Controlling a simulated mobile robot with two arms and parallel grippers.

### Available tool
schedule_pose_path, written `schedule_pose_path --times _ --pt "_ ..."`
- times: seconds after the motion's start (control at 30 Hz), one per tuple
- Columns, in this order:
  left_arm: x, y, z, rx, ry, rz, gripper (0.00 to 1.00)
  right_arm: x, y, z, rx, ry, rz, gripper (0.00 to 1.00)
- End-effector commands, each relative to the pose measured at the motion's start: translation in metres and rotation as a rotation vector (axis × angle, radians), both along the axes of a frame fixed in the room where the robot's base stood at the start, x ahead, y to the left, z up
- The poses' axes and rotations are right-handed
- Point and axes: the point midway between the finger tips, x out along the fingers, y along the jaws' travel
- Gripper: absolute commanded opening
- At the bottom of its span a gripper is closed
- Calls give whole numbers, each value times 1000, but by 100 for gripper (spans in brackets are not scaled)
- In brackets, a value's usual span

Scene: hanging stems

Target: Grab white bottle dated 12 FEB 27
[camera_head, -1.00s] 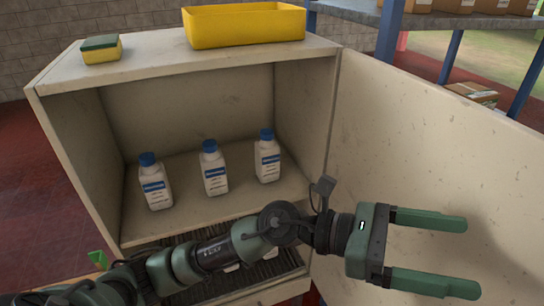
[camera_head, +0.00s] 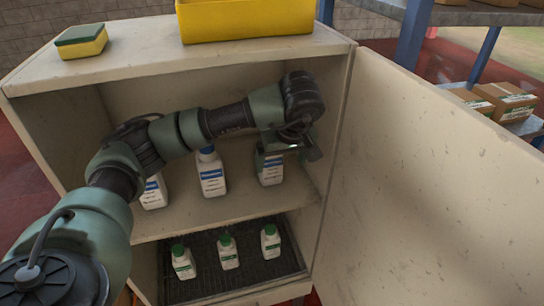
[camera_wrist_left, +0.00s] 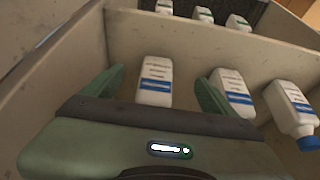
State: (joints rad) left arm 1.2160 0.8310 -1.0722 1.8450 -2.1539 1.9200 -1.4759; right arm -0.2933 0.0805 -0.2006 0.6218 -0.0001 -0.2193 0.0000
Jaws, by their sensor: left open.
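Three white bottles with blue caps and blue label bands stand on the upper cabinet shelf: left (camera_head: 154,194), middle (camera_head: 213,180) and right (camera_head: 271,172). Their dates are too small to read. My left gripper (camera_head: 272,152) is inside the cabinet at the right bottle, partly hidden by its own wrist. The left wrist view is upside down. There, my open left gripper (camera_wrist_left: 160,82) has its fingers on either side of the right bottle (camera_wrist_left: 155,88), with gaps visible. The middle bottle (camera_wrist_left: 232,93) is just beyond one finger, and the left bottle (camera_wrist_left: 289,103) is farther off.
Three smaller white bottles with green caps (camera_head: 228,255) stand on the dark lower shelf (camera_head: 250,272). The cabinet's right wall (camera_head: 335,130) is close to the gripper. A yellow bin (camera_head: 245,20) and a sponge (camera_head: 81,42) sit on top. The open door (camera_head: 430,180) is at right.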

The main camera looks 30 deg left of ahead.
Motion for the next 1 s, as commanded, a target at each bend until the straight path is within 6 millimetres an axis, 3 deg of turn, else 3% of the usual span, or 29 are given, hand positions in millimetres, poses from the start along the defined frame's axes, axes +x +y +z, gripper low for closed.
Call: schedule_pose_path --times 0.3,0.6,0.8,1.0 --pt "41 49 2 -3 1 3 87 -15 1 25 1 21 0 66" --pt "57 67 2 -4 0 2 87 -7 1 33 1 9 -1 66" --pt "64 75 -31 -5 3 0 87 -7 1 41 1 8 -1 66" --pt "68 79 -46 -4 0 -2 87 -6 1 44 1 8 -1 66"
